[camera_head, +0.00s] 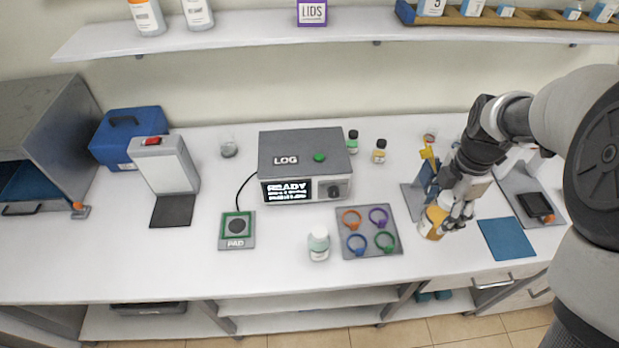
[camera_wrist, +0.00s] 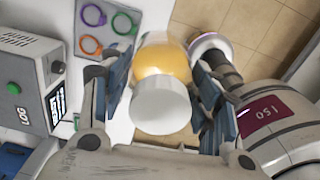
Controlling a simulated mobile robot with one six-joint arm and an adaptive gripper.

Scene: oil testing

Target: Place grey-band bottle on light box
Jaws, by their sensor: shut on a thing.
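A bottle of orange-yellow liquid with a white cap (camera_head: 434,218) is held by my gripper (camera_head: 450,212), tilted, just right of the ring tray. The wrist view shows the bottle (camera_wrist: 160,62) between the two blue-padded fingers, its white cap (camera_wrist: 161,104) towards the camera. A pale band shows at its far end, but I cannot tell its exact shade. Whether its base touches the table is unclear. What looks like the light box (camera_head: 165,163), a white upright panel with a red button and dark base plate (camera_head: 172,211), stands at left, far from my gripper.
A tray (camera_head: 369,246) holds coloured rings. A white-capped bottle (camera_head: 319,244) stands left of it. The LOG device (camera_head: 304,160), its pad (camera_head: 237,229) and cable lie between bottle and light box. A blue mat (camera_head: 506,239) lies at right. The front left table is clear.

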